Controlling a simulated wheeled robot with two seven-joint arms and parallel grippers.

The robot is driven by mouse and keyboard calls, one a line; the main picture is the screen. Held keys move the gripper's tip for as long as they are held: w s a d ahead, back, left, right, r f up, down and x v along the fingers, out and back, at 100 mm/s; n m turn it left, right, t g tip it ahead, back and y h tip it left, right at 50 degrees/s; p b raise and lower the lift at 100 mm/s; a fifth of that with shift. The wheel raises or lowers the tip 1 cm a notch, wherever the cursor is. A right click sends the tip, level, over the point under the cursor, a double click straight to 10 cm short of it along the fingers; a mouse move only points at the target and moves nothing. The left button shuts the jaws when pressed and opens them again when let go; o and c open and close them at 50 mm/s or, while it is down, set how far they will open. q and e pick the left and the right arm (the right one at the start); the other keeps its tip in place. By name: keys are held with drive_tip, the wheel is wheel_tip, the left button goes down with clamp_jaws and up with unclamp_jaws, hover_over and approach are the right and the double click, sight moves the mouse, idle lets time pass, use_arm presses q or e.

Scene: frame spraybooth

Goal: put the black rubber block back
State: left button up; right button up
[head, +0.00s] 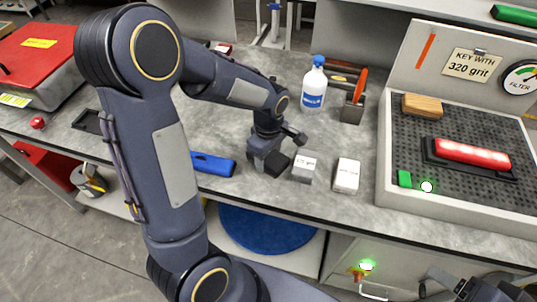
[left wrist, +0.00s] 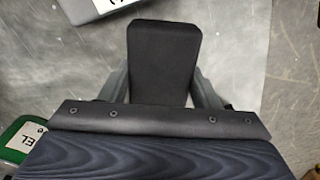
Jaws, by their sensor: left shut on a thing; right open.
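The black rubber block (head: 277,166) is between the fingers of my left gripper (head: 268,155), low over or on the grey bench. In the left wrist view the block (left wrist: 163,50) sticks out from between the two fingers of my gripper (left wrist: 165,88), which are shut on it. Whether its underside touches the bench cannot be told. My right gripper (head: 483,290) shows only partly at the bottom right edge of the head view, open, away from the block.
Two small labelled boxes (head: 304,168) (head: 346,175) stand just right of the block. A blue tool (head: 212,164) lies to its left. A perforated booth tray (head: 388,160) stands at right.

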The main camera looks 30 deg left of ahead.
use_arm(q)
drive_tip(key=o, duration=1)
drive_tip(key=shift+c, duration=0.2)
wheel_tip(320, 180, up, 12)
drive_tip(key=s+d+m+t+h, duration=0.2)
drive_tip(key=s+m, duration=0.5)
drive_tip(key=s, duration=0.1)
drive_tip(key=s+d+r+m+t+h, duration=0.1)
drive_tip(key=s+d+m+t, duration=0.1)
drive_tip(key=s+m, duration=0.5)
drive_tip(key=shift+s+r+m+t+h+p, duration=0.15)
drive_tip(key=shift+s+m+t+h+p, duration=0.2)
drive_tip(key=shift+s+t, duration=0.55)
drive_tip(key=shift+s, duration=0.1)
